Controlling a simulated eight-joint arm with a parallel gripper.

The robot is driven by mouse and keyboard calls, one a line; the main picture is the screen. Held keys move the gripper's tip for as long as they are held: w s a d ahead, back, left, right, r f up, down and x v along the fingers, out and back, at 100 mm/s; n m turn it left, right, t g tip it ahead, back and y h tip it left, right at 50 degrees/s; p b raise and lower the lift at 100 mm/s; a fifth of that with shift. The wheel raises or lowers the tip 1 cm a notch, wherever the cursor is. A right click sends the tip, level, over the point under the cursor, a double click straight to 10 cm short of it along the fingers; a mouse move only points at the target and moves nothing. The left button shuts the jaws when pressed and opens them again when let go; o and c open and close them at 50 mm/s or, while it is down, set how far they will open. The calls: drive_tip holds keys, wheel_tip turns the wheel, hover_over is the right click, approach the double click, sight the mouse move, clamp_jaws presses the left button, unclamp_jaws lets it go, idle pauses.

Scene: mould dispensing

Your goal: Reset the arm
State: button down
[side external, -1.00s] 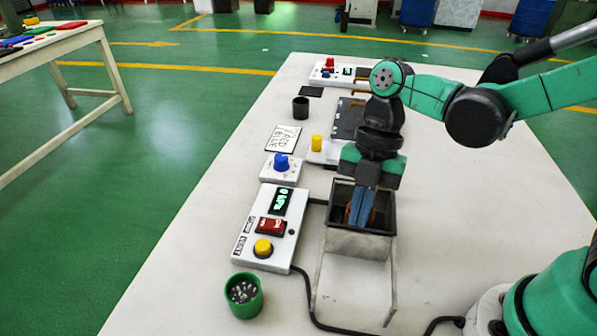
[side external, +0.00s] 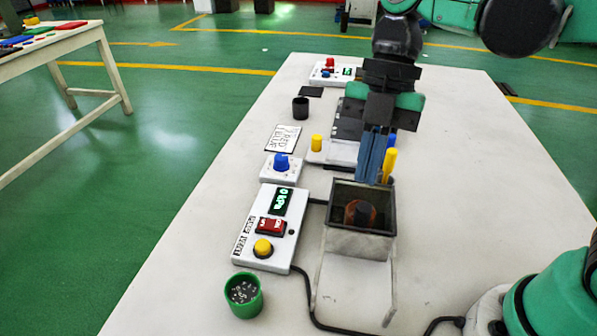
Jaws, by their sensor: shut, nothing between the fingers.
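My gripper (side external: 369,181), with blue-grey fingers pointing down, is shut and empty. In the side external view it appears above the back rim of an open grey metal box (side external: 358,243). A round brown and dark part (side external: 360,213) shows inside the box. My wrist and upper arm run up to the top edge of the picture.
A white control box (side external: 270,228) with display, red switch and yellow knob stands left of the metal box. A green cup (side external: 244,296) of small grey pieces is at the front. A blue-knob box (side external: 281,167), black cup (side external: 300,108) and yellow upright piece (side external: 389,166) stand farther back. The table's right side is clear.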

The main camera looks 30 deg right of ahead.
drive_tip(key=d+f+m+t+h, duration=0.1)
drive_tip(key=d+m+t, duration=0.1)
drive_tip(key=m, duration=0.5)
drive_tip(key=w+d+f+m+t+h, duration=0.1)
drive_tip(key=d+m+t, duration=0.2)
drive_tip(key=m, duration=0.4)
drive_tip(key=w+d+f+m+t+h, duration=0.1)
drive_tip(key=d+m+t, duration=0.2)
drive_tip(key=m, duration=0.5)
drive_tip(key=shift+w+d+f, duration=0.15)
drive_tip(key=shift+d+f, duration=0.1)
drive_tip(key=shift+d, duration=0.25)
drive_tip(key=m, duration=0.1)
drive_tip(key=d+m+t, duration=0.1)
drive_tip(key=shift+w+f+m, duration=0.1)
drive_tip(key=shift+m, duration=0.2)
